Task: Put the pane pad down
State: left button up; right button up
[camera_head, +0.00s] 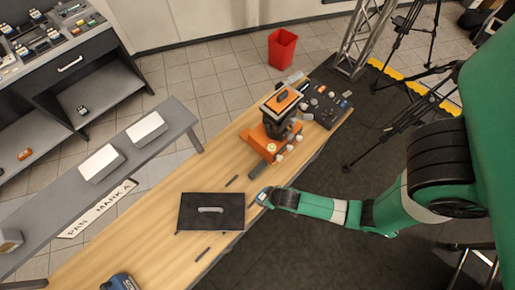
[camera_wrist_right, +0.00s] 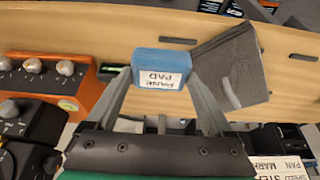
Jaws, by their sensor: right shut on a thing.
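The pane pad (camera_wrist_right: 160,68) is a small blue block with a white label reading "PANE PAD". In the right wrist view it sits between the two fingertips of my right gripper (camera_wrist_right: 162,80), which is shut on it. In the head view my right gripper (camera_head: 264,197) is over the wooden table's right edge, just right of the dark panel. My left gripper is not in view.
A dark panel with a grey handle (camera_head: 211,226) lies on the wooden table (camera_head: 150,240). An orange device (camera_head: 262,143) and a black control box (camera_head: 325,104) stand farther back. A blue object (camera_head: 120,282) is at the near end. Bare wood shows left of the panel.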

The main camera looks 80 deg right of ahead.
jog(key=w+d+f+b, duration=0.1)
jog(key=d+f, duration=0.1)
jog(key=w+d+f+b, duration=0.3)
jog(key=d+f, duration=0.1)
jog(key=shift+w+f, duration=0.2)
jog(key=shift+f, duration=0.05)
jog(key=shift+w+d+f, duration=0.25)
jog(key=x, duration=0.1)
jog(key=b+x, duration=0.2)
jog(key=shift+s+f, duration=0.1)
jog(key=shift+s, duration=0.2)
jog(key=shift+a+f, duration=0.1)
jog(key=shift+f, duration=0.25)
